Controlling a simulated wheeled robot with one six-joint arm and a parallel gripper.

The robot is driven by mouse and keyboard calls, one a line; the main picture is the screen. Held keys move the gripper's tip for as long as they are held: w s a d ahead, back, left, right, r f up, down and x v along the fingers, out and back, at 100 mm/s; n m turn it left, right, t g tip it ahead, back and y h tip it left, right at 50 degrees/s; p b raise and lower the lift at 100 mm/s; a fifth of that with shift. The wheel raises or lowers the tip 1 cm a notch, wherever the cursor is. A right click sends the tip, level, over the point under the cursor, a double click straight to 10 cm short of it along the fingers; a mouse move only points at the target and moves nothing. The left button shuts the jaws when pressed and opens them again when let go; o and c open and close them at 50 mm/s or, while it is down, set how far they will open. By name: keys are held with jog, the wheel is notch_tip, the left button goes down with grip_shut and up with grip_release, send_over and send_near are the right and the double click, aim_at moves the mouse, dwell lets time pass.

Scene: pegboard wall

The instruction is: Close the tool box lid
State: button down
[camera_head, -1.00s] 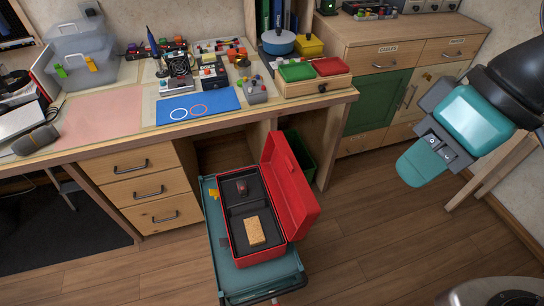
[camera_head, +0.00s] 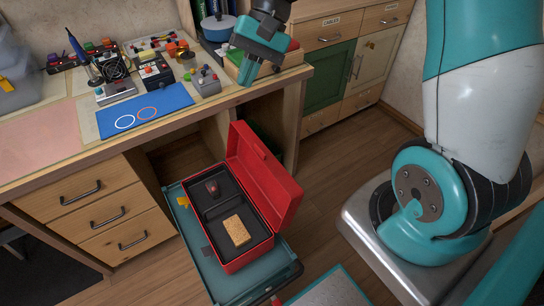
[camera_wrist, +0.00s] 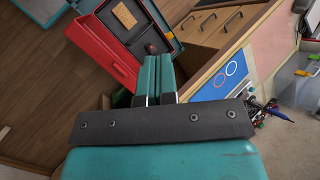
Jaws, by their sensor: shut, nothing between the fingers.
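The red tool box (camera_head: 243,262) sits on a teal cart or tray (camera_head: 206,262) on the floor in front of the workbench. Its red lid (camera_head: 266,172) stands open, raised on the box's right side. A tan sponge-like block (camera_head: 236,230) and a small dark item (camera_head: 212,188) lie inside. My gripper (camera_head: 246,84) hangs over the bench's right end, above and behind the tool box, touching neither box nor lid. In the wrist view its teal fingers (camera_wrist: 157,62) are together and empty. The lid (camera_wrist: 100,50) also shows there, left of the fingers.
The workbench holds a blue mat (camera_head: 146,110), small electronics and a grey joystick box (camera_head: 206,82). A drawer unit (camera_head: 100,212) stands left of the tool box. A cabinet with a green door (camera_head: 328,76) is at the back right. Wooden floor lies right of the box.

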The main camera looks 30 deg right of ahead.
jog(key=w+d+f+m+t+y+b, duration=0.1)
jog(key=w+d+f+m+y+b, duration=0.15)
jog(key=d+f+m, duration=0.7)
jog(key=w+d+f+m+t+y+b, duration=0.1)
jog(key=d+f+m+y+b, duration=0.25)
jog(key=d+f, duration=1)
jog(key=h+p, duration=0.1)
send_near(266, 157)
jog(key=shift+m, duration=0.3)
jog(key=f, duration=0.2)
jog(key=a+f, duration=0.1)
jog(key=f, duration=0.1)
jog(key=shift+w+a+f, duration=0.15)
jog(key=shift+w+f, duration=0.05)
jog(key=shift+f, duration=0.15)
jog(key=a, duration=0.1)
jog(key=a+p, duration=0.1)
jog(key=shift+a+r, duration=0.25)
jog(key=shift+a, duration=0.05)
jog(key=shift+a+r, duration=0.1)
jog(key=shift+a, duration=0.7)
jog(key=shift+r, duration=0.1)
